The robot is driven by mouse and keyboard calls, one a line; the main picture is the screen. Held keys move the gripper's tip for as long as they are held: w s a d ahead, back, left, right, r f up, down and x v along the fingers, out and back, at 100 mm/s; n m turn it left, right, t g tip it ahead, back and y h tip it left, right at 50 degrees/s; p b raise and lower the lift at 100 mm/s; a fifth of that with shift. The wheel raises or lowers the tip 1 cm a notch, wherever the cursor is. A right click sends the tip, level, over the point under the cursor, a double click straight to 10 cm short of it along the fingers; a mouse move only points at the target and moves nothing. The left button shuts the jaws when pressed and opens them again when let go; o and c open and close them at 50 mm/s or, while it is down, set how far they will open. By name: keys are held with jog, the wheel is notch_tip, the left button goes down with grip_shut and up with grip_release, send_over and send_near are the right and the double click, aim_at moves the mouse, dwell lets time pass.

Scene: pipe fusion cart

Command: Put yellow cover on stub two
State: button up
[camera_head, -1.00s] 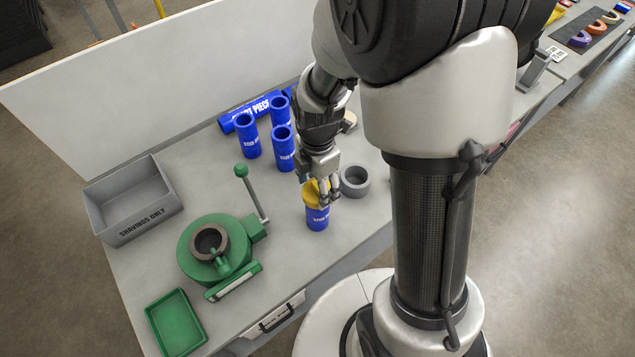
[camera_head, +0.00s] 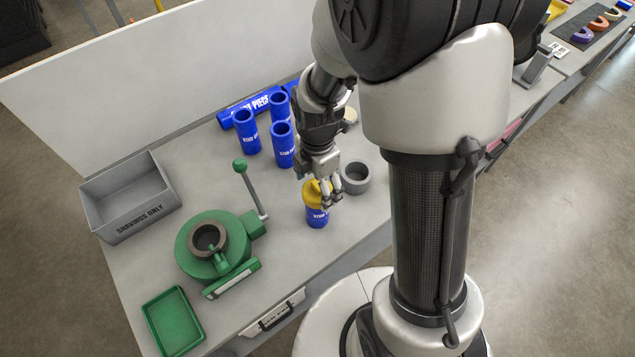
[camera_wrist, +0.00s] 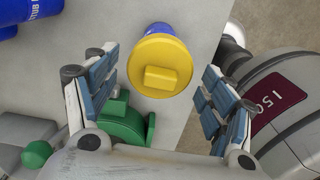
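The yellow cover (camera_head: 316,192) sits on top of a blue stub (camera_head: 317,217) that stands upright near the table's front edge. The stub's label is too small to read its number. In the wrist view, the round cover (camera_wrist: 160,66) with its raised block faces me and hides most of the blue stub (camera_wrist: 161,29) behind it. My gripper (camera_head: 331,200) is just above and beside the cover. In the wrist view, the fingers of my gripper (camera_wrist: 163,92) are spread, with a gap on each side of the cover.
Several blue stubs (camera_head: 246,131) stand or lie at the back. A grey ring (camera_head: 355,178) is close to the right of my gripper. A green clamp tool (camera_head: 215,246) with a lever, a grey shavings bin (camera_head: 128,200) and a green tray (camera_head: 174,322) are to the left.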

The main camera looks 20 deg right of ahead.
jog(key=shift+o, duration=0.5)
jog(key=shift+w+r, duration=0.1)
jog(key=shift+r, duration=0.3)
notch_tip(320, 180, up, 11)
jog(key=shift+r, duration=0.15)
jog(key=s+r+m+t+b, duration=0.2)
jog(key=s+m+t+b, duration=0.2)
jog(key=s+m, duration=1.1)
jog(key=m+b, duration=0.3)
jog(key=m, duration=0.3)
jog(key=shift+r+t, duration=0.2)
jog(key=shift+t, duration=0.1)
